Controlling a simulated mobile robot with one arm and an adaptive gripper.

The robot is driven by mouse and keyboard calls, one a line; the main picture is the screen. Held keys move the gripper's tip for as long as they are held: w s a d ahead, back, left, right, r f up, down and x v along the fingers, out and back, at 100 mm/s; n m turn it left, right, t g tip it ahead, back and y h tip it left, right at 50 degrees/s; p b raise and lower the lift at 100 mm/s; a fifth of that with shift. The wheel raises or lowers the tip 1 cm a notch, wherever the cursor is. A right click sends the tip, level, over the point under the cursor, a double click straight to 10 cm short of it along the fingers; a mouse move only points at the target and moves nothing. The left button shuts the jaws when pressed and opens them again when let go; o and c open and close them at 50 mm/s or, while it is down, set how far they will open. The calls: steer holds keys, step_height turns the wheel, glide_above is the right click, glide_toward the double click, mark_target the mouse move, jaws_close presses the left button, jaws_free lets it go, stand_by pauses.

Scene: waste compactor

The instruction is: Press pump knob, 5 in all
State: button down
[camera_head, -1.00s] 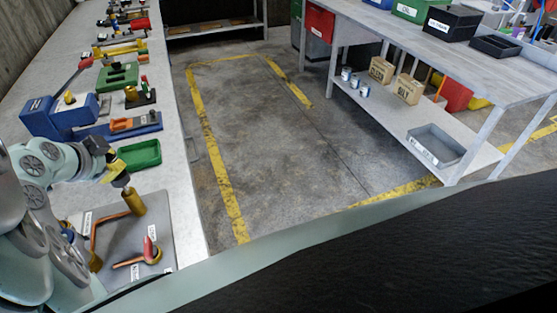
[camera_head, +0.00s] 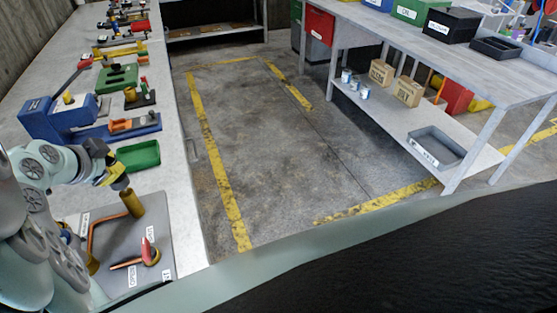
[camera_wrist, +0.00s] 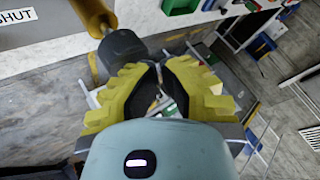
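The pump appears to be the upright brass cylinder (camera_head: 132,203) on the grey plate (camera_head: 190,263) on the left bench, linked to a copper pipe. A dark grey knob (camera_head: 121,182) shows at its top; the wrist view shows this knob (camera_wrist: 122,46) on a yellow-brass stem, at the upper left just past my fingers. My gripper (camera_head: 112,172) has yellow fingers and is above the cylinder. Whether the tips touch the knob cannot be told.
A red-handled copper valve (camera_head: 149,252) stands on the plate near the labels. A green tray (camera_head: 138,156) and a blue machine (camera_head: 62,118) are farther along the bench. The floor to the right is open, up to a shelf table (camera_head: 440,60).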

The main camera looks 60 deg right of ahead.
steer(key=shift+f+b, duration=0.7)
steer(key=shift+f, duration=0.05)
stand_by(0.5)
steer(key=shift+r, duration=0.2)
steer(key=shift+r+p, duration=0.55)
steer(key=shift+r, duration=1.7)
steer(key=shift+r+p, duration=0.7)
steer(key=shift+r, duration=1.8)
